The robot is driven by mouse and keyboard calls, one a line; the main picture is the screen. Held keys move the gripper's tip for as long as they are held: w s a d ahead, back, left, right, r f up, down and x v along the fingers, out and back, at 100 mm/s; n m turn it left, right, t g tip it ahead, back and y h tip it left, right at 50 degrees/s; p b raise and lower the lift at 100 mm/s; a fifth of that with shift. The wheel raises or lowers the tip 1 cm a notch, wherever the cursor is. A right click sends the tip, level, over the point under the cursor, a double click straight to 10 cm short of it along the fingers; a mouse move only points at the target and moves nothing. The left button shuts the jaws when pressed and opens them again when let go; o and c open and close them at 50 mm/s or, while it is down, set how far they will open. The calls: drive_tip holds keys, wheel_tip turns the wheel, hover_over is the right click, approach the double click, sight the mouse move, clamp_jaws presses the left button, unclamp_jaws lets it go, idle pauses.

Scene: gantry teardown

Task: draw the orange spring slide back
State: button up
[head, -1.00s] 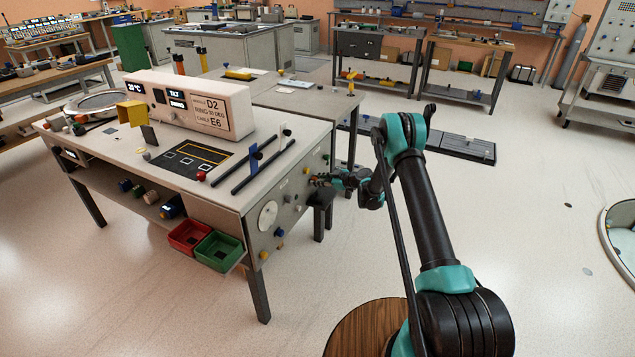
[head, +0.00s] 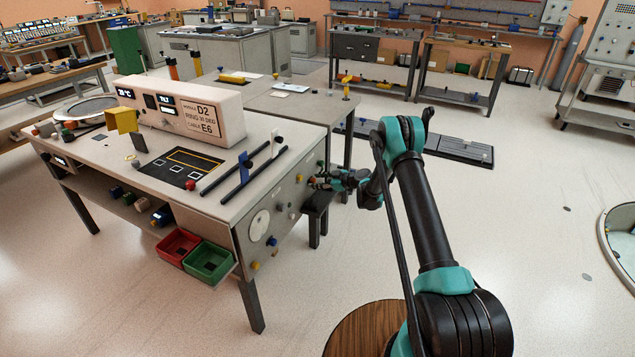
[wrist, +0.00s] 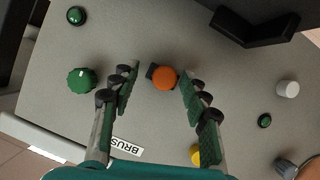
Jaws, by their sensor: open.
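The orange slide shows as a round orange knob (wrist: 164,78) on the grey panel in the wrist view. A dark block sits close against its left side. My gripper (wrist: 160,84) is open, with one green-padded finger left of the knob and the other right of it. The right finger is closer to the knob; whether either touches it I cannot tell. In the head view my gripper (head: 316,182) is at the right end panel (head: 285,205) of the bench, and I cannot make out the orange knob there.
The panel also carries a green ribbed knob (wrist: 82,80), a yellow knob (wrist: 195,154), a white cylinder (wrist: 287,89) and small green buttons (wrist: 264,121). A black bracket (wrist: 265,22) juts out at top right. Open floor lies right of my arm.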

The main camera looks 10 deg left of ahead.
drive_tip(key=shift+d, duration=0.1)
drive_tip(key=v, duration=1.2)
drive_tip(key=s+d+r+m+g+h, duration=0.1)
drive_tip(key=s+d+r+m+h, duration=0.3)
drive_tip(key=s+r, duration=0.5)
drive_tip(key=s+d+r+m+h, duration=0.2)
drive_tip(key=s+d+r+m, duration=0.25)
drive_tip(key=s+r, duration=0.5)
drive_tip(key=s+d+f+m+h, duration=0.1)
drive_tip(key=s+d, duration=0.3)
drive_tip(key=s, duration=0.6)
drive_tip(key=s+d+f+m+h, duration=0.1)
drive_tip(key=s+d+m+h, duration=0.2)
drive_tip(key=s, duration=0.6)
drive_tip(key=s+d+m+h, duration=0.2)
drive_tip(key=s+d, duration=0.4)
drive_tip(key=s, duration=0.4)
drive_tip(key=shift+s+d+f+m+g, duration=0.3)
drive_tip(key=shift+f+m+g, duration=0.1)
drive_tip(key=shift+m, duration=0.35)
